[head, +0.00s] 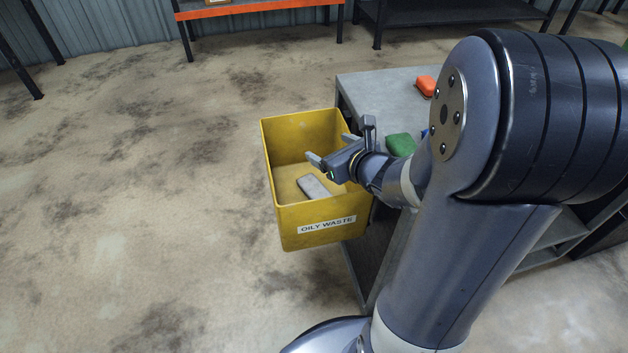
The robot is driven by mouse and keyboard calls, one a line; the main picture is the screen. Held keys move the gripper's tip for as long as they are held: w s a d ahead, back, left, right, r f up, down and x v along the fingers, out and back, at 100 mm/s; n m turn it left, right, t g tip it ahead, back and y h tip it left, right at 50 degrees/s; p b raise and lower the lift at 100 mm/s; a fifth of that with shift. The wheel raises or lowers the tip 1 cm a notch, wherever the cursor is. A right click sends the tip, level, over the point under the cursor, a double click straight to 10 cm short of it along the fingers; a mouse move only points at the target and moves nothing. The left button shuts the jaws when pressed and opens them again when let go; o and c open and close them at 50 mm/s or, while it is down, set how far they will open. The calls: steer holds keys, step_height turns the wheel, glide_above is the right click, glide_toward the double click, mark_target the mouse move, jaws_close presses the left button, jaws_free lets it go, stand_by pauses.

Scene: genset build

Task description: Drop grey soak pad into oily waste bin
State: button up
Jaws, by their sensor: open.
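The grey soak pad (314,187) lies inside the yellow oily waste bin (290,225), low down and towards its front right. The bin is open at the top and carries an "OILY WASTE" label on its front. My gripper (328,160) is over the right part of the bin, its fingers apart and empty. The pad is apart from the fingers, below them in the picture. My gripper and wrist hide part of the bin's right rim.
A grey workbench (375,84) stands against the bin's right side. A green pad (400,145) and an orange object (426,85) lie on it, with a blue thing partly hidden by my arm. An orange-edged shelf (262,9) stands at the back. The floor at left is clear.

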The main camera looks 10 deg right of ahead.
steer(key=shift+p+v, duration=0.4)
steer(key=shift+v, duration=1.85)
steer(key=shift+w, duration=0.1)
steer(key=b+x, duration=0.3)
steer(key=x, duration=0.8)
steer(key=shift+r+p, duration=2.2)
steer(key=shift+r, duration=0.2)
